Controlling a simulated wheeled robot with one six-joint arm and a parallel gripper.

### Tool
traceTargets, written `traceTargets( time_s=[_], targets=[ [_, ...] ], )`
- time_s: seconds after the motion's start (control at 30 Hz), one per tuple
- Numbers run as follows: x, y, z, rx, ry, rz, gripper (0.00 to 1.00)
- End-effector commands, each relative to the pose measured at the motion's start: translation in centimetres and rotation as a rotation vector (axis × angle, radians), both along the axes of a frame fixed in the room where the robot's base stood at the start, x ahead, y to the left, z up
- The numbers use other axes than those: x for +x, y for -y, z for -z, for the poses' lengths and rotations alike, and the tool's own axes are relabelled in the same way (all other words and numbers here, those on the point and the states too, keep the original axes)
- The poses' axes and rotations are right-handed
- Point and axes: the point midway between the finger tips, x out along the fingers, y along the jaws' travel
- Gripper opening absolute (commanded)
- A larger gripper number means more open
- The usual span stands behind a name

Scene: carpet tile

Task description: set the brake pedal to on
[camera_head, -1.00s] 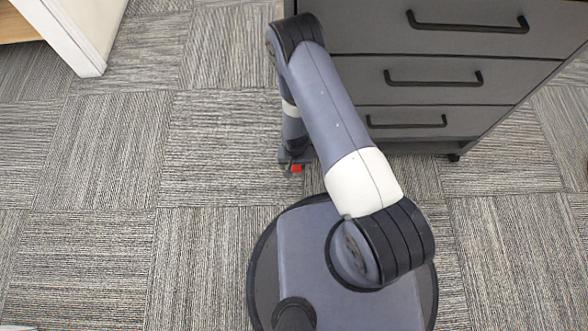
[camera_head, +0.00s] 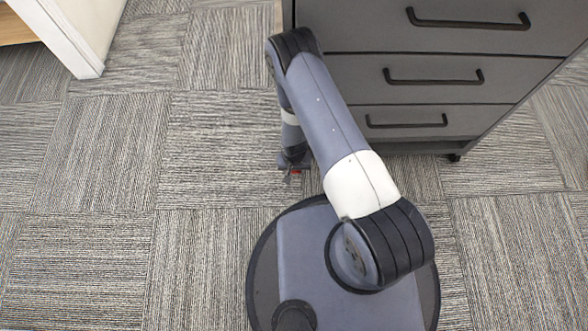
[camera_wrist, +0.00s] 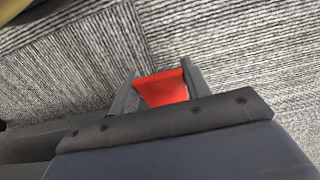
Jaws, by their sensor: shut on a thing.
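The red brake pedal (camera_wrist: 162,88) shows in the wrist view between the two dark fingers of my gripper (camera_wrist: 161,84). My gripper is shut on it, with one finger at each side. In the head view only a small red bit of the pedal (camera_head: 296,171) shows below my gripper (camera_head: 291,172), low by the cabinet's front left corner. My gripper and arm hide the rest of the pedal and how it joins the cabinet. I cannot tell the pedal's tilt or setting.
The grey drawer cabinet (camera_head: 440,52) stands at the upper right, with black bar handles and a small caster (camera_head: 454,157) at its right front. A white panel (camera_head: 62,32) stands at the upper left. The carpet on the left is clear.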

Motion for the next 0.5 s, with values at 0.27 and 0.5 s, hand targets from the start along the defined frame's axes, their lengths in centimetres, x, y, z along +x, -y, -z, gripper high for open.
traceTargets(
  time_s=[0.27, 0.5],
  targets=[
    [0.0, 0.0, -0.01, 0.0, 0.0, 0.0, 0.15],
    [-0.02, -0.01, 0.01, 0.001, 0.001, 0.0, 0.04]
  ],
)
